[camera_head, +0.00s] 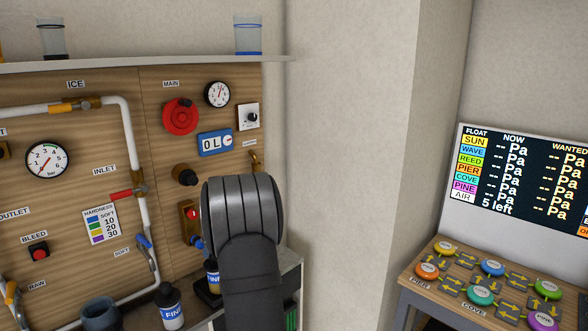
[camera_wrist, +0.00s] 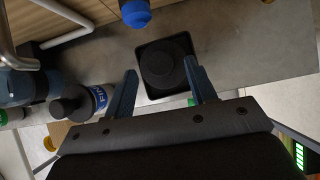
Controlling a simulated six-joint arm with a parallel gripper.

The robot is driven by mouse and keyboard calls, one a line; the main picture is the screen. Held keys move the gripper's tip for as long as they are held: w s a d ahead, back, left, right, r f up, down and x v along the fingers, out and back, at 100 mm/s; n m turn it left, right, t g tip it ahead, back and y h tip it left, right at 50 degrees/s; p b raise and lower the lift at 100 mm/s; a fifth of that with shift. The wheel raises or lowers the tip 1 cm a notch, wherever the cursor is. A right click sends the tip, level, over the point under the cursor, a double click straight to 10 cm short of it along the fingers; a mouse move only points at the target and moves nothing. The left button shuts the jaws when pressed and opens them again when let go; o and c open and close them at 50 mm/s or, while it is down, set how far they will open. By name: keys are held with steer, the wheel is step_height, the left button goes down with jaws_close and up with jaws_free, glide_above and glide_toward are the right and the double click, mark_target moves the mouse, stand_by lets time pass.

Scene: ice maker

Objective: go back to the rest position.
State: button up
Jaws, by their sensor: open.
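My gripper (camera_wrist: 161,66) is open in the wrist view, its two dark fingers apart. Beyond and between the fingertips is a black-capped bottle (camera_wrist: 167,48) on a black square tray (camera_wrist: 146,91). I cannot tell whether the fingers touch it. In the head view my dark grey arm stands in the middle and hides the gripper. A labelled bottle (camera_head: 212,277) shows partly at the arm's left edge.
Another black-capped bottle (camera_head: 171,308) stands on the counter to the left, also in the wrist view (camera_wrist: 99,97). A blue-ended spout (camera_wrist: 136,13) hangs near the tray. The wooden panel (camera_head: 85,155) carries pipes and gauges. A button desk (camera_head: 440,285) and screen (camera_head: 515,180) stand right.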

steer(key=v, duration=0.8)
steer(key=x, duration=1.1)
steer(key=shift+s, duration=0.1)
steer(key=shift+a+f, duration=0.15)
steer(key=shift+f, duration=0.15)
step_height(320, 180, up, 4)
steer(key=shift+r, duration=0.1)
steer(key=s+d+r, duration=0.2)
steer(key=d+r, duration=0.5)
steer(key=d, duration=0.5)
steer(key=s+d+f+n+g, duration=0.3)
steer(key=s+f+n, duration=0.1)
steer(key=f+n, duration=0.3)
steer(key=s+d+f+n+g+h, duration=0.1)
steer(key=s+d+f+n+g, duration=0.3)
steer(key=f+n, duration=0.3)
steer(key=s+d+f+n+g, duration=0.3)
steer(key=s+f+n+g, duration=0.1)
steer(key=f+n, duration=0.3)
steer(key=shift+s+d+f+h, duration=0.2)
steer(key=shift+f+h, duration=0.2)
steer(key=shift+f, duration=0.7)
